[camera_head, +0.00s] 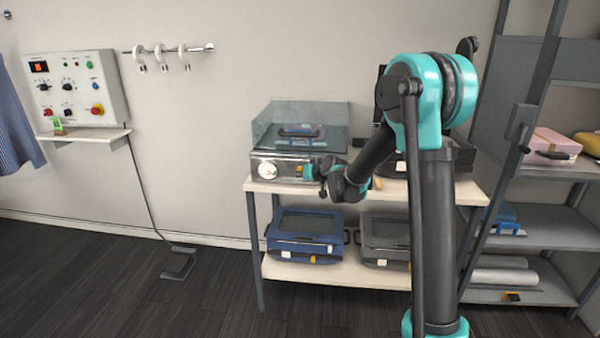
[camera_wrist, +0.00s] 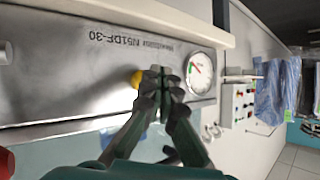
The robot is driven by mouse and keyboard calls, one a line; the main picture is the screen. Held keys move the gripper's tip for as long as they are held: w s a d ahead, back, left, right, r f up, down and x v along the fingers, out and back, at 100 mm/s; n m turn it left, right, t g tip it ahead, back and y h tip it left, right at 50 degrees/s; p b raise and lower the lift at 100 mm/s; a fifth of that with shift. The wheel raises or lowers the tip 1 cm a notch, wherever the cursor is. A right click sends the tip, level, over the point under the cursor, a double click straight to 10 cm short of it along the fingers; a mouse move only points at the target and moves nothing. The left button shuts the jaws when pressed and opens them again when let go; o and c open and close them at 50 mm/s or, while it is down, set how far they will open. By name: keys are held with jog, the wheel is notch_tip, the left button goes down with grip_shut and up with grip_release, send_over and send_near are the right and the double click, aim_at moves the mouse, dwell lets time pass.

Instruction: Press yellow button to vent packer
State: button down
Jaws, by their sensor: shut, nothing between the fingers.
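The packer (camera_head: 285,168) is a metal-fronted machine with a clear lid, standing on the white table's top shelf. Its front panel (camera_wrist: 60,70) fills the left of the wrist view, with upside-down lettering and a round gauge (camera_wrist: 201,72). The yellow button (camera_wrist: 137,78) sticks out of this panel; it shows small in the head view (camera_head: 299,169). My gripper (camera_wrist: 163,76) is shut and empty, its fingertips close to the panel, between the button and the gauge and right beside the button. I cannot tell whether they touch it. In the head view my gripper (camera_head: 323,177) is at the packer's front right.
A blue case (camera_head: 305,235) and a grey case sit on the lower shelf (camera_head: 335,277). A wall control box (camera_head: 75,88) with several buttons hangs at left above a small ledge. A grey rack (camera_head: 540,235) stands at right. The floor at left is mostly clear.

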jog(key=shift+w, duration=0.15)
jog(key=shift+w, duration=0.3)
jog(key=shift+w, duration=0.4)
dwell(0.8)
jog(key=shift+s, duration=0.85)
jog(key=s, duration=0.5)
jog(key=shift+a, duration=0.1)
dwell(0.4)
dwell(0.5)
